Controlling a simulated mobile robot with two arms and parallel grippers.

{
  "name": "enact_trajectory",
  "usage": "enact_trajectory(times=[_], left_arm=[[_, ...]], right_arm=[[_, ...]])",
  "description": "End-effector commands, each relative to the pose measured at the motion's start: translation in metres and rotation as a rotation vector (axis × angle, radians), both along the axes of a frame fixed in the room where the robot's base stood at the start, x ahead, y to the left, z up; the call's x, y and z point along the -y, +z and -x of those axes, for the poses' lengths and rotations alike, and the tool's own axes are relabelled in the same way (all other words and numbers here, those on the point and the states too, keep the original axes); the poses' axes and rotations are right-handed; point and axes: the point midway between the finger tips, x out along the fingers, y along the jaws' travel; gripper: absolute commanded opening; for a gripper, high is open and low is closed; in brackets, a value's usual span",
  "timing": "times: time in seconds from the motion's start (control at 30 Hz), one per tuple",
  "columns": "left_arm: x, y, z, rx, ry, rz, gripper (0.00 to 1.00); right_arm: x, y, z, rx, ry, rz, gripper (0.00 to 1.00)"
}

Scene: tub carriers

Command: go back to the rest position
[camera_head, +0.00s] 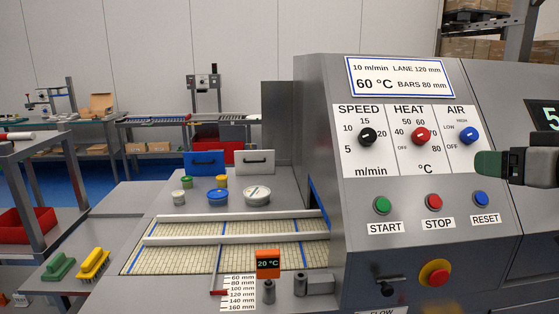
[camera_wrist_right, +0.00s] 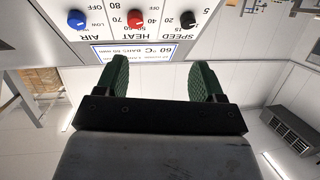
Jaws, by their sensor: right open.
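My right gripper (camera_head: 489,164) comes in from the right edge of the head view, in front of the machine panel near the blue AIR knob (camera_head: 469,135). In the right wrist view its two green fingers (camera_wrist_right: 163,78) stand wide apart with nothing between them. It touches no knob that I can see. The black SPEED knob (camera_head: 367,137) and the red HEAT knob (camera_head: 420,136) sit in a row left of the AIR knob. My left gripper is not in view.
The grey machine (camera_head: 325,95) fills the right side. Below the knobs are START (camera_head: 382,204), STOP (camera_head: 433,202) and RESET (camera_head: 481,199) buttons and a red emergency button (camera_head: 434,273). A belt with bars (camera_head: 190,258) lies left. Tubs (camera_head: 256,195) stand behind it.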

Motion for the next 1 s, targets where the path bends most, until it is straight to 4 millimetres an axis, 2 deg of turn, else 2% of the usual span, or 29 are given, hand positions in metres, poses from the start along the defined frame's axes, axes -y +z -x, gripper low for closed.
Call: enact_trajectory(times=[0.27, 0.47, 0.57, 0.6, 0.67, 0.7, 0.83, 0.9, 0.93, 1.0], left_arm=[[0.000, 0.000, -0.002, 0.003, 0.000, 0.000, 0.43], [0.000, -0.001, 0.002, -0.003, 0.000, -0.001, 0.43], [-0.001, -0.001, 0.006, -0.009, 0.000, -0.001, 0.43], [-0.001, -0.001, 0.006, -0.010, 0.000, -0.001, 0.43], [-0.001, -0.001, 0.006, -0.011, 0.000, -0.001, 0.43], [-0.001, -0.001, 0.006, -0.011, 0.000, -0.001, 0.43], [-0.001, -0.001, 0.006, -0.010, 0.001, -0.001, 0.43], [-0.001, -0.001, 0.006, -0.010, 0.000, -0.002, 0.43], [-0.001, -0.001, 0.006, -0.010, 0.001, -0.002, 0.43], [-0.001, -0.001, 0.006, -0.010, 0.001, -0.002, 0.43]], right_arm=[[-0.070, -0.027, -0.005, -0.084, 0.185, -0.335, 0.69], [-0.138, -0.050, 0.004, -0.252, 0.366, -0.798, 0.69], [-0.174, -0.060, 0.015, -0.407, 0.458, -1.156, 0.69], [-0.186, -0.063, 0.021, -0.491, 0.492, -1.333, 0.69], [-0.199, -0.066, 0.027, -0.627, 0.529, -1.627, 0.69], [-0.203, -0.069, 0.031, -0.722, 0.543, -1.827, 0.69], [-0.197, -0.086, 0.032, -1.016, 0.526, -2.496, 0.69], [-0.185, -0.106, 0.030, -1.148, 0.479, -2.868, 0.69], [-0.179, -0.116, 0.029, 1.087, -0.413, 2.758, 0.69], [-0.163, -0.148, 0.027, 0.903, -0.266, 2.440, 0.69]])
